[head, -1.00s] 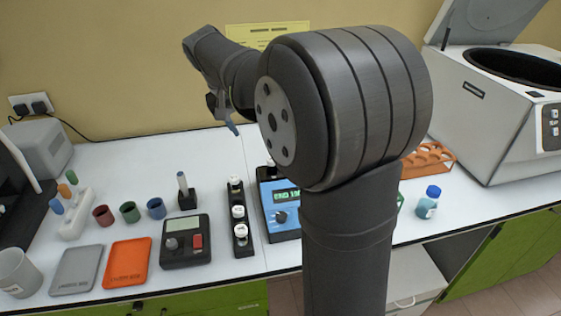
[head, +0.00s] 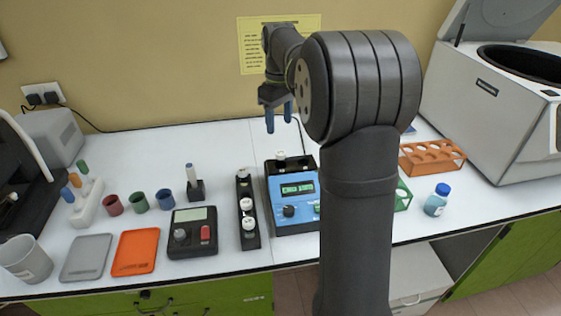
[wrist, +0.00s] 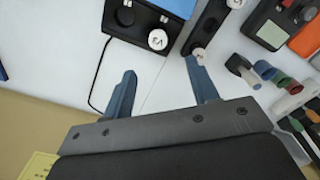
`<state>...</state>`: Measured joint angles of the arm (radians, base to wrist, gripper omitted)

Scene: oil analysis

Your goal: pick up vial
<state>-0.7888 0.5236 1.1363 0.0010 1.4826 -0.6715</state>
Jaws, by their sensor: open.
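Several white-capped vials stand in a narrow black rack (head: 250,235) on the bench, with caps such as the rear one (head: 242,173). Another white-capped vial (head: 281,156) sits at the back of the blue device (head: 292,188); its cap, marked V3 (wrist: 158,39), shows in the wrist view. My gripper (head: 279,118) is open and empty, pointing down above and behind the blue device. In the wrist view its blue fingers (wrist: 161,72) are spread, with the V3 cap ahead of the gap between them and the rack's end vial (wrist: 198,51) near the right finger. The vial bodies are mostly hidden.
Left of the rack are a black meter (head: 190,232), a small stand with a pen-like tool (head: 194,185), coloured cups and trays. To the right are an orange rack (head: 432,157), a blue-capped bottle (head: 437,200) and the open centrifuge (head: 510,125). The back left bench is partly clear.

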